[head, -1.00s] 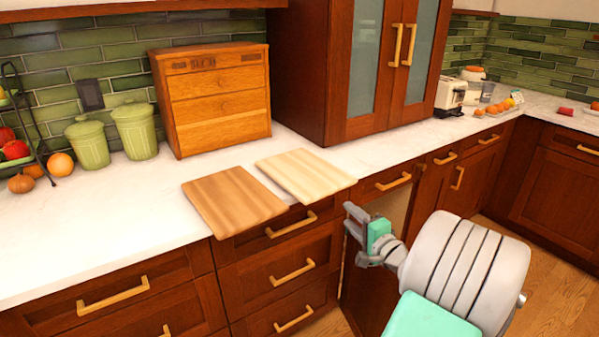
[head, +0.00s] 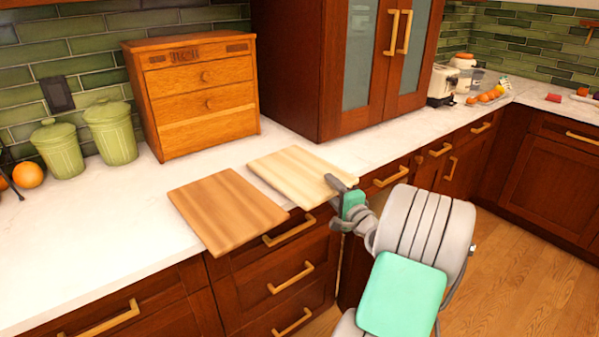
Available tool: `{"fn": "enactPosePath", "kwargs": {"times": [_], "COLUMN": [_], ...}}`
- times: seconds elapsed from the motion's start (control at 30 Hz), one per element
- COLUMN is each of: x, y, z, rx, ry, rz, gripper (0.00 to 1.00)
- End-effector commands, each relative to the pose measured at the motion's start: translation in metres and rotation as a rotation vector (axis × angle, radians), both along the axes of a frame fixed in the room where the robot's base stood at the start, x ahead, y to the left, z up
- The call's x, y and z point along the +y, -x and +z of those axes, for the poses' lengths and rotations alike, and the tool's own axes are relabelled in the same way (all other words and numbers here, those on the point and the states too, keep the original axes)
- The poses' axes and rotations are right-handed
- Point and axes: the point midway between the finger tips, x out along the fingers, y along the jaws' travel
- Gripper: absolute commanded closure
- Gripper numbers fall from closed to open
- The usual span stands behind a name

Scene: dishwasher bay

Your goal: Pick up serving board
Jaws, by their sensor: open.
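Two flat wooden boards lie on the white counter near its front edge. The light, pale-striped board (head: 297,170) is on the right. The darker brown board (head: 228,208) is on the left, and its front corner reaches past the counter edge. The frames do not show which one is called the serving board. My gripper (head: 334,190) is open at the right front corner of the pale board. One finger overlaps that corner in the picture; whether the jaws are around the board's edge or touching it cannot be told.
A wooden drawer box (head: 197,95) and green canisters (head: 110,132) stand behind the boards. A tall glass-door cabinet (head: 350,70) rises from the counter behind my gripper. Drawers with protruding handles (head: 290,278) lie below. The counter to the left (head: 90,240) is clear.

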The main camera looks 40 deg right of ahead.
Motion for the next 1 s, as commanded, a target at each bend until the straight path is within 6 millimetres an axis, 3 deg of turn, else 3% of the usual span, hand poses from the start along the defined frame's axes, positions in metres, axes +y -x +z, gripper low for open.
{"fn": "enactPosePath", "kwargs": {"times": [0.23, 0.73, 1.0], "x": [0.0008, 0.0009, 0.0009], "y": [-0.0039, -0.0037, -0.0037], "z": [-0.0002, -0.0002, -0.0004], "rx": [0.000, 0.000, 0.001], "ry": [0.000, 0.000, 0.000], "rz": [0.002, 0.003, 0.002], "gripper": [0.59, 1.00, 1.00]}}
